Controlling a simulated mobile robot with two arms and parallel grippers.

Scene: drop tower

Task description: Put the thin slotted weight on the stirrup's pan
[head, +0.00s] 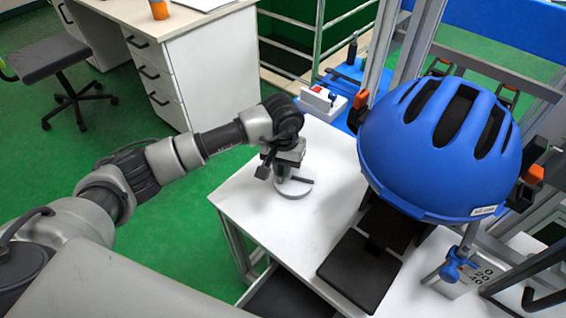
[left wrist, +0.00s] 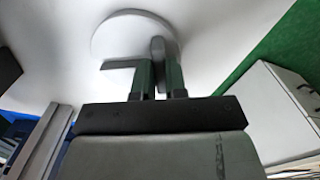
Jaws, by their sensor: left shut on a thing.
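The thin slotted weight (head: 293,190) is a pale grey disc with a dark slot running from near its middle to its edge. It lies flat at the white table top, under my left gripper (head: 284,174). In the left wrist view the disc (left wrist: 120,32) shows beyond the fingers. There my left gripper (left wrist: 157,66) is shut on an upright grey tab that appears to be part of the weight. I cannot tell whether the disc touches the table. I cannot make out the stirrup or its pan for certain. My right gripper is not in view.
A blue helmet (head: 430,150) sits in the metal frame at right, above a dark plate (head: 358,272) at the table's front. A blue clamp (head: 455,268) and a white numbered block (head: 462,285) are at lower right. A white box with a red button (head: 318,98) stands behind.

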